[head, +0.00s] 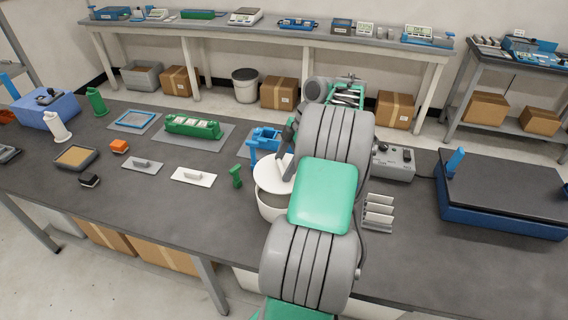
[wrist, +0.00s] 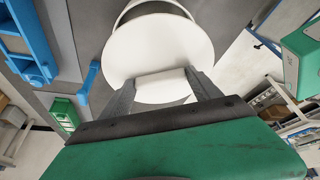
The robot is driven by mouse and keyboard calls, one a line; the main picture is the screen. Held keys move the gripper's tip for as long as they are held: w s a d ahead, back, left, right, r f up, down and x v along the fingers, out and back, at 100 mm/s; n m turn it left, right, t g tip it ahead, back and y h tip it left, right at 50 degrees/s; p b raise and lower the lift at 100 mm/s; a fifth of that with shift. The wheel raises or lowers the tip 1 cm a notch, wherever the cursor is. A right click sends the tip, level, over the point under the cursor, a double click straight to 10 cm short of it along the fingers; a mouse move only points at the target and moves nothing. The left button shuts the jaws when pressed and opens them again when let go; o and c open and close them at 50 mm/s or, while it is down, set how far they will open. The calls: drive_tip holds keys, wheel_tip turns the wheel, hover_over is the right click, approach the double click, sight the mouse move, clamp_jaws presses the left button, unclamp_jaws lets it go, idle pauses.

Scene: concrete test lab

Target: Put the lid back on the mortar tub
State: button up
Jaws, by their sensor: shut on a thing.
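The white round lid (wrist: 158,45) fills the middle of the wrist view, and its block-like handle (wrist: 160,86) sits between my fingers. My gripper (wrist: 160,80) is shut on this handle. In the head view the lid (head: 268,172) is over the white mortar tub (head: 270,211), with part of the tub's grey inside showing below the lid's near edge. The lid looks raised and not flush with the rim. In the wrist view the tub's far rim (wrist: 152,5) shows beyond the lid. My arm hides the tub's right side.
A blue stand (head: 263,137) is close behind the lid, and a small green object (head: 236,177) stands left of the tub. A white trowel-like plate (head: 194,177) lies further left. A grey control box (head: 393,163) and a rack of plates (head: 378,212) are right of my arm.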

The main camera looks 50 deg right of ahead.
wheel_tip(320, 180, down, 6)
drive_tip(key=b, duration=0.5)
drive_tip(key=shift+f+b, duration=0.25)
drive_tip(key=shift+b, duration=0.05)
idle(1.4)
drive_tip(key=o, duration=1.5)
drive_tip(key=shift+o, duration=0.2)
wheel_tip(320, 180, up, 7)
drive_tip(key=p, duration=0.6)
drive_tip(key=shift+p, duration=0.35)
drive_tip(key=shift+c, duration=0.2)
